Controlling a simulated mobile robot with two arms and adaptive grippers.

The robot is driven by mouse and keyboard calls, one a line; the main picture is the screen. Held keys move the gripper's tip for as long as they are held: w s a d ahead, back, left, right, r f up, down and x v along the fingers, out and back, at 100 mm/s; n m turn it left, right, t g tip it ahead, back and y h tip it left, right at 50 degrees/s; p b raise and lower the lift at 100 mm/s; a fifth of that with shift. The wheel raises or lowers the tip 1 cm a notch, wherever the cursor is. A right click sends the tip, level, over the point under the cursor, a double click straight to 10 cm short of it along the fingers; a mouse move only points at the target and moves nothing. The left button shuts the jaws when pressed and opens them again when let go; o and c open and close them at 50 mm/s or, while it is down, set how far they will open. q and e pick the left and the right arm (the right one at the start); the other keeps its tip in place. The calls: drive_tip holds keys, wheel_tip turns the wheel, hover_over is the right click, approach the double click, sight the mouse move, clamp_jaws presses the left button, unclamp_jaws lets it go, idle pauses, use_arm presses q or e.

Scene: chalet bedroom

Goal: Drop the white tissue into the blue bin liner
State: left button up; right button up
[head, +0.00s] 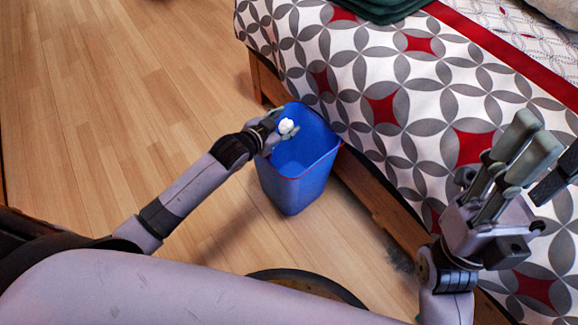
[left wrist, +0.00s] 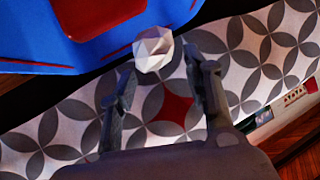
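The white tissue (head: 286,126) is a small crumpled ball over the opening of the blue bin liner (head: 297,187).
The bed (head: 345,80), with a grey, white and red patterned cover, stands right behind the bin. Its wooden frame (head: 380,205) runs close along the bin. A dark green cloth (head: 380,8) lies on top. The wooden floor (head: 110,110) to the left is clear.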

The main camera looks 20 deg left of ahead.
use_arm(q)
drive_tip(key=o, duration=0.4)
drive_tip(key=shift+s, duration=0.1)
drive_tip(key=v, duration=1.2)
